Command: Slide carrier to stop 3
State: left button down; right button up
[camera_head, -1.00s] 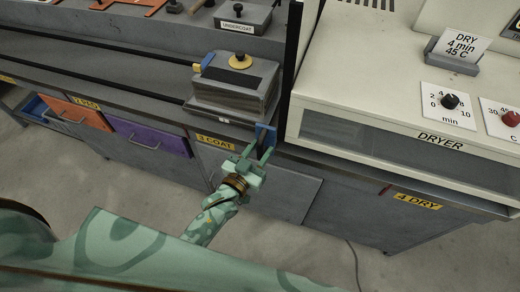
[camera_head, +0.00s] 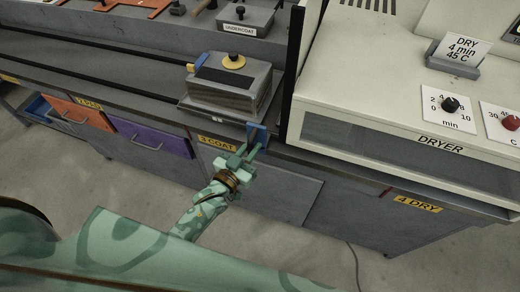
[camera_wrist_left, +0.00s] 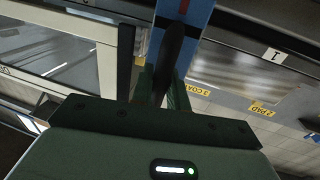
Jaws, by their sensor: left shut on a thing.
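The carrier (camera_head: 228,100) is a grey block on a flat plate with a yellow knob on top. It sits on the rail along the bench front, above the yellow "3 COAT" label (camera_head: 216,142) and just left of the dryer. A blue upright handle (camera_head: 257,132) stands at its front right corner. My left gripper (camera_head: 250,152) is shut on the blue handle from the front. My right gripper is not in view.
The dryer (camera_head: 400,130) with its dials stands right of the carrier, behind a dark post (camera_head: 294,60). The "4 DRY" label (camera_head: 417,203) lies below it. Orange (camera_head: 78,112) and purple (camera_head: 150,138) drawers are at left. The rail left of the carrier looks clear.

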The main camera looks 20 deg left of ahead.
pick_arm(q)
jog(key=a+b, duration=0.2)
jog(key=a, duration=2.5)
jog(key=shift+w+a+b, duration=0.3)
jog(key=shift+w+a, duration=0.05)
jog(key=shift+w, duration=0.1)
jog(key=c, duration=1.5)
grip_release()
jog(key=shift+o, duration=0.2)
jog(key=p+v, duration=0.1)
jog(key=v, duration=1.5)
jog(key=shift+s, duration=0.2)
jog(key=shift+a, duration=0.15)
